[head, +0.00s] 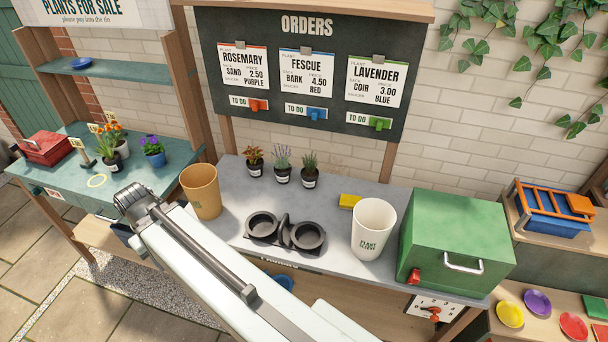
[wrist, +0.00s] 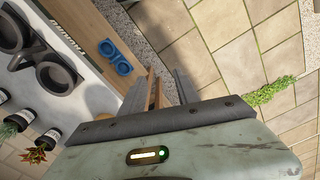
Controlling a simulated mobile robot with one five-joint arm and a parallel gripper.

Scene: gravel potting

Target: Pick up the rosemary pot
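Three small dark pots stand in a row at the back of the grey bench. The right one, with upright dark green leaves, looks like the rosemary pot (head: 310,178); its label is too small to read. The middle pot has purple-tipped lavender (head: 282,164), the left one orange-red leaves (head: 254,161). In the wrist view the pots lie at the left edge, and the rosemary's leaves are out of frame. My gripper (wrist: 161,76) has its fingers apart with nothing held, off to the left of the pots. My arm hides the fingers in the head view.
A tan pot (head: 201,192), a dark double ring holder (head: 286,234), a white pot (head: 373,228), a yellow block (head: 349,201) and a green box (head: 455,240) occupy the grey bench (head: 232,176). A sales stand (head: 60,185) with flowers is left. The orders board (head: 310,75) rises behind.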

